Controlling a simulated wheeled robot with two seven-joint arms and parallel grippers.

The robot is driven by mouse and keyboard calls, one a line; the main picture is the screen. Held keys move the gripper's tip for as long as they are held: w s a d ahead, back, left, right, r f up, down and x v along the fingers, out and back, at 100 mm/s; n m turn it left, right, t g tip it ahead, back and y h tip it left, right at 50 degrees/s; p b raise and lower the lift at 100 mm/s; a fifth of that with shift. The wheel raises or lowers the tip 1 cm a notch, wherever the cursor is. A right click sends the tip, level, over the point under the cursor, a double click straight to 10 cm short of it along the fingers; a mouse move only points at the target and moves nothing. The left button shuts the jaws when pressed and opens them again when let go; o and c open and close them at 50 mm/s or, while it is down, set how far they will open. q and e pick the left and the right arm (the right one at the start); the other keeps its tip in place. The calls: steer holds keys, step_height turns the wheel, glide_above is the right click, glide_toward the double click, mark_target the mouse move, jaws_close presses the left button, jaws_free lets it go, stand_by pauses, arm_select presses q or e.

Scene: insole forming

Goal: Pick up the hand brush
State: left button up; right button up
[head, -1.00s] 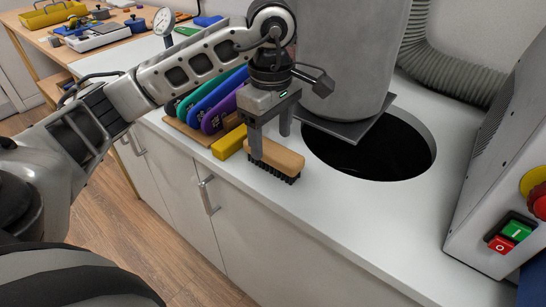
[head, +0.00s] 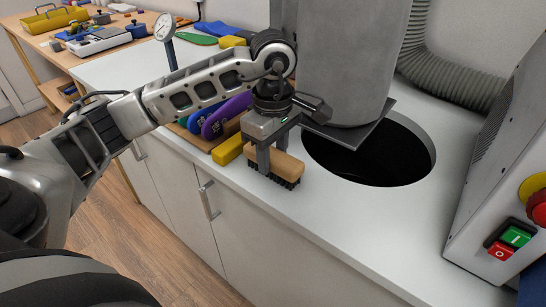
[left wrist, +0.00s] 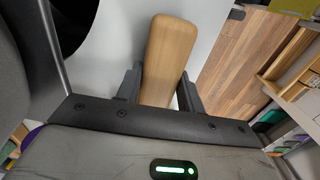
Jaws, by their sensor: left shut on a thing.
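The hand brush (head: 287,168) has a pale wooden back and dark bristles pointing down. It is at the front of the white counter, left of the round dark opening. My left gripper (head: 272,160) is above the brush, with its fingers shut on the wooden back. In the left wrist view the wooden back of the brush (left wrist: 168,55) lies between the two fingers of the gripper (left wrist: 160,90). I cannot tell whether the bristles touch the counter. My right gripper is not in view.
A yellow block (head: 228,150) lies just left of the brush, near purple and blue insole-like pieces (head: 225,115). A grey cylinder (head: 345,60) stands behind, over the round opening (head: 375,152). A machine with green and red buttons (head: 508,240) is at right. The counter's front is clear.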

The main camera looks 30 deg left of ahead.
mark_target(273, 153)
arm_select(q)
steer(key=shift+r, duration=0.5)
step_height(273, 153, up, 2)
steer(key=shift+r, duration=0.25)
steer(key=s+d+r, duration=0.1)
steer(key=s+r, duration=0.3)
steer(key=s, duration=0.3)
steer(key=s+r+p, duration=0.1)
steer(key=s+r, duration=0.4)
steer(key=s, duration=0.2)
steer(key=shift+d+r, duration=0.25)
steer(key=shift+d, duration=0.15)
